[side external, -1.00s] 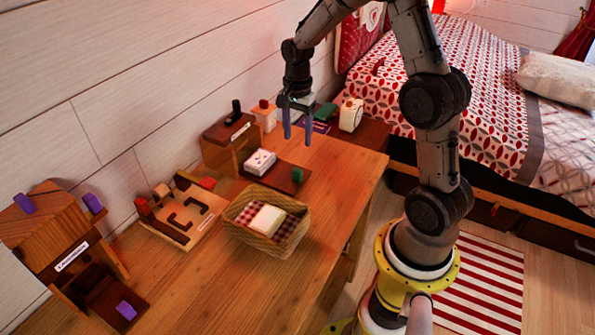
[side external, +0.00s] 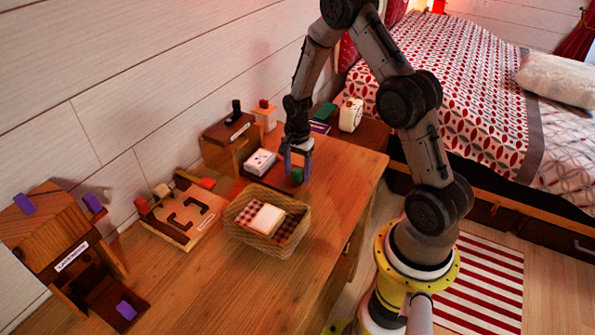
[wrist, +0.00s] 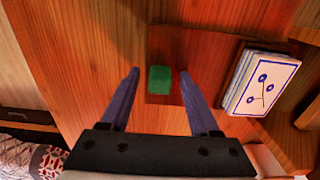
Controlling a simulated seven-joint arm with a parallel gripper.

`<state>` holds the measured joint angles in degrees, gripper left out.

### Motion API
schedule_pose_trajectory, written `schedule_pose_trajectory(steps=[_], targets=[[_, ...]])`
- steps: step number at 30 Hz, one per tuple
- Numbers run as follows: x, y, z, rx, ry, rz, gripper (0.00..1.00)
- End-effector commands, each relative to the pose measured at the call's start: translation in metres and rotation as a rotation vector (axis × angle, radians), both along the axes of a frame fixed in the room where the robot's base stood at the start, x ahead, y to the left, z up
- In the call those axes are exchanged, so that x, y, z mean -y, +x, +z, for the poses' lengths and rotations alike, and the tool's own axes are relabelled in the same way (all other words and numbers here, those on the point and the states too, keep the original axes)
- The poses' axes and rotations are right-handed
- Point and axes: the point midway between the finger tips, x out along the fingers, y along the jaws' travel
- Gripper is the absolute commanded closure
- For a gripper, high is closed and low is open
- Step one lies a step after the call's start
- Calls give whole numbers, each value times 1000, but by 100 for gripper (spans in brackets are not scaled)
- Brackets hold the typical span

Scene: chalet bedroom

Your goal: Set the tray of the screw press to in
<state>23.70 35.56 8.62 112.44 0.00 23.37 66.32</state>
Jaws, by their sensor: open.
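The screw press (side external: 222,144) is a wooden box with a black knob on top and a label, against the wall. Its dark tray (wrist: 190,48) sticks out towards the front of the desk. A white card stack (side external: 260,162) with blue marks lies on the tray, also in the wrist view (wrist: 262,84). A green block-like handle (wrist: 159,79) stands at the tray's outer end and shows in the side view (side external: 297,175). My gripper (side external: 298,170) is open, pointing down, with its blue fingers on either side of the green handle. Contact cannot be told.
A wicker basket (side external: 246,235) with a checked cloth and a pale block stands just in front. A wooden board with dark brackets (side external: 176,224) and a wooden device with purple handles (side external: 60,235) stand to the left. A white clock (side external: 351,115) is behind. The desk's front right is clear.

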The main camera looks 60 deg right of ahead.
Motion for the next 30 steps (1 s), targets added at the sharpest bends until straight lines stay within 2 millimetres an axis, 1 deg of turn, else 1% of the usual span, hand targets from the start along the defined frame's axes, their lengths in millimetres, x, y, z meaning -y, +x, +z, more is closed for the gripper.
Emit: schedule_pose_trajectory(steps=[5, 8, 9, 14, 15, 16, 30], targets=[[0, 0, 0, 0, 0, 0, 38], [0, 0, 0, 0, 0, 0, 54], [0, 0, 0, 0, 0, 0, 61], [0, 0, 0, 0, 0, 0, 90], [0, 0, 0, 0, 0, 0, 97], [0, 0, 0, 0, 0, 0, 100], [0, 0, 1, 0, 0, 0, 100]])
